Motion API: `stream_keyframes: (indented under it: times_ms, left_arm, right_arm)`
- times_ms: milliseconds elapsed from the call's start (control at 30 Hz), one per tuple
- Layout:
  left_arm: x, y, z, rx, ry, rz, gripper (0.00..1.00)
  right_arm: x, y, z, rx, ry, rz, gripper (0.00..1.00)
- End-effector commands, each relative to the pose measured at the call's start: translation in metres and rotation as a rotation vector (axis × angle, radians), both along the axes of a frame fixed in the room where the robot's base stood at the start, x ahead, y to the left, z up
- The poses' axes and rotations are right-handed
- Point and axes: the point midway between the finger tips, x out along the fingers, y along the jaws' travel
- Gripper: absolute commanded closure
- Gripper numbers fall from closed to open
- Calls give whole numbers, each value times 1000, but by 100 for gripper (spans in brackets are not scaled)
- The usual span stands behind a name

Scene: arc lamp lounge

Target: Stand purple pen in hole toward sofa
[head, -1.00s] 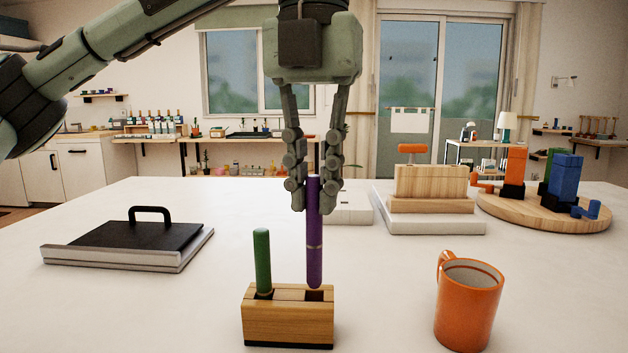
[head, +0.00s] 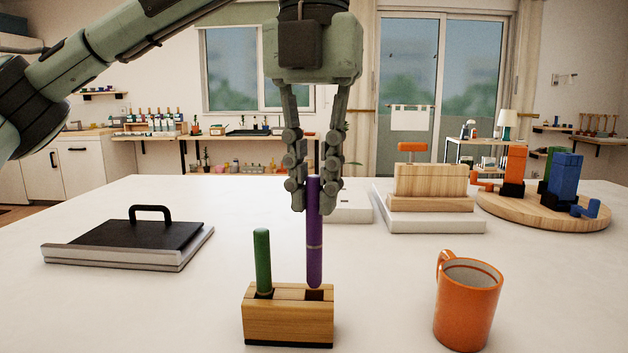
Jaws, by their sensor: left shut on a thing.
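The purple pen (head: 314,245) is upright, gripped near its top by my left gripper (head: 314,200), which is shut on it. The wooden pen block (head: 288,322) stands on the table below, with two square holes along its top. The pen's lower tip is at the right hole (head: 315,294); I cannot tell whether it is just above the hole or slightly inside. A green pen (head: 263,262) stands upright in the left hole. No sofa can be made out. My right gripper is not in view.
An orange mug (head: 467,305) stands right of the block. A black-handled press (head: 130,240) lies at left. A wooden block on a white base (head: 430,222) and a round board (head: 545,212) with coloured pieces stand behind at right. The white table around the block is clear.

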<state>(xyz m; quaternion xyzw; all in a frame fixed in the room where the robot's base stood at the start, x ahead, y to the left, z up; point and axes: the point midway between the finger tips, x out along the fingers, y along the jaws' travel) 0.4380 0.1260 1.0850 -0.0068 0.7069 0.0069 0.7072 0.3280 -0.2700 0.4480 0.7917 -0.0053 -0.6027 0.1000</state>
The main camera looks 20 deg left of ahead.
Motion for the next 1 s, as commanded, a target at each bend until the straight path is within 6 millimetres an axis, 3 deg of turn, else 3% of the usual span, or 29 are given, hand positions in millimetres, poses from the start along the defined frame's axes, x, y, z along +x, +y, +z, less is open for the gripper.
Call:
stream_keyframes:
  times_ms: [1000]
  left_arm:
    - [0,0,-9,-1,0,0,100]
  right_arm:
    - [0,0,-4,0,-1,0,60]
